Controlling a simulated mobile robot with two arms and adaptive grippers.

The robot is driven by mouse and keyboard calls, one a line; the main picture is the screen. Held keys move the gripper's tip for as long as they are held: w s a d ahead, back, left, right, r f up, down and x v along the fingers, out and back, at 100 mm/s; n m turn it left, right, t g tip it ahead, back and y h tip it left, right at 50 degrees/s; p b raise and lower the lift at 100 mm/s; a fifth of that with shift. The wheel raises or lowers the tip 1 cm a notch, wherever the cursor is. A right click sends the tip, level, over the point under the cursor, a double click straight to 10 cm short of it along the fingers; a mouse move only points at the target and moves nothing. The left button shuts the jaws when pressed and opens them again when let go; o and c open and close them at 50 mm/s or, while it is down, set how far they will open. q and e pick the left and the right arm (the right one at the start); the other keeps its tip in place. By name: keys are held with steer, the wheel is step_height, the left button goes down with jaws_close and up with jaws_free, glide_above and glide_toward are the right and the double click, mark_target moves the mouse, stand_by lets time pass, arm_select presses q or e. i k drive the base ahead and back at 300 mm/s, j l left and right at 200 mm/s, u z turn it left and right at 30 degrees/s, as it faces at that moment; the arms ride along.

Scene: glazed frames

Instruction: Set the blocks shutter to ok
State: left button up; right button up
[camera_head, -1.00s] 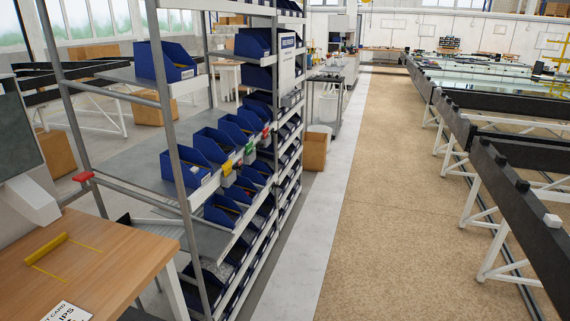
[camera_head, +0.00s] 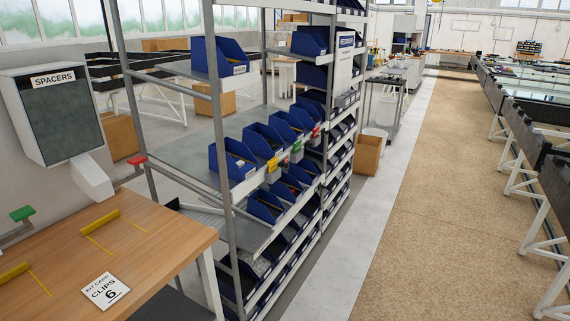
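No label reading "blocks" can be made out. A wall dispenser (camera_head: 62,115) marked "SPACERS" hangs at the left above a wooden workbench (camera_head: 160,240). A red-tipped lever (camera_head: 137,160) sticks out at its right and a green-tipped lever (camera_head: 22,213) at its lower left. Neither of my grippers is in view.
The metal shelf rack (camera_head: 226,150) with several blue bins stands in the middle. A card (camera_head: 105,291) reading "KIT CARD CLIPS 6" and yellow bars (camera_head: 99,221) lie on the bench. A brown box (camera_head: 367,155) stands past the rack. The tan floor (camera_head: 430,190) at right is clear.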

mark_target(283, 163)
steer(key=i+l, duration=0.35)
steer(key=i+l+u, duration=0.1)
steer(key=i+l, duration=0.65)
steer(key=l, duration=0.2)
steer(key=i+l+u, duration=0.15)
steer(key=i+l, duration=0.55)
steer(key=l, duration=0.25)
steer(key=i+l+u, duration=0.1)
steer(key=i+l, duration=0.25)
steer(key=l, duration=0.15)
